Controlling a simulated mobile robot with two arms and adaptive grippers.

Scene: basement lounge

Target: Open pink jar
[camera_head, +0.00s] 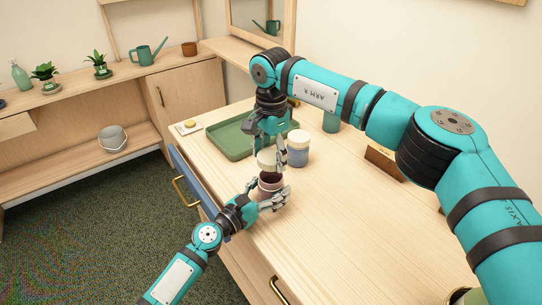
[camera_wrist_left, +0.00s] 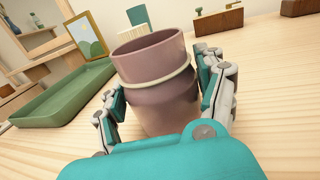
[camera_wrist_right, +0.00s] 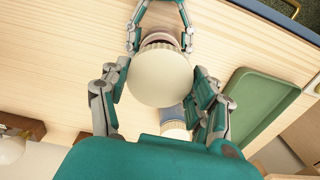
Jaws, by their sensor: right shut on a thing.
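The pink jar (camera_head: 270,184) stands on the wooden cabinet top with its mouth uncovered and dark inside. In the left wrist view the jar (camera_wrist_left: 160,85) shows a cream ring below its open rim. My left gripper (camera_head: 268,192) has its fingers on both sides of the jar, against its wall. My right gripper (camera_head: 269,148) is shut on a round cream lid (camera_wrist_right: 157,78) and holds it above the jar, apart from the rim. The lid also shows in the head view (camera_head: 266,160), partly covered by the right fingers.
A blue jar with a cream lid (camera_head: 298,152) stands close beside the right gripper. A green tray (camera_head: 232,141) lies behind. A teal cup (camera_head: 331,122) and a wooden block (camera_head: 383,160) are farther right. A blue-fronted drawer (camera_head: 190,180) is pulled out at the left.

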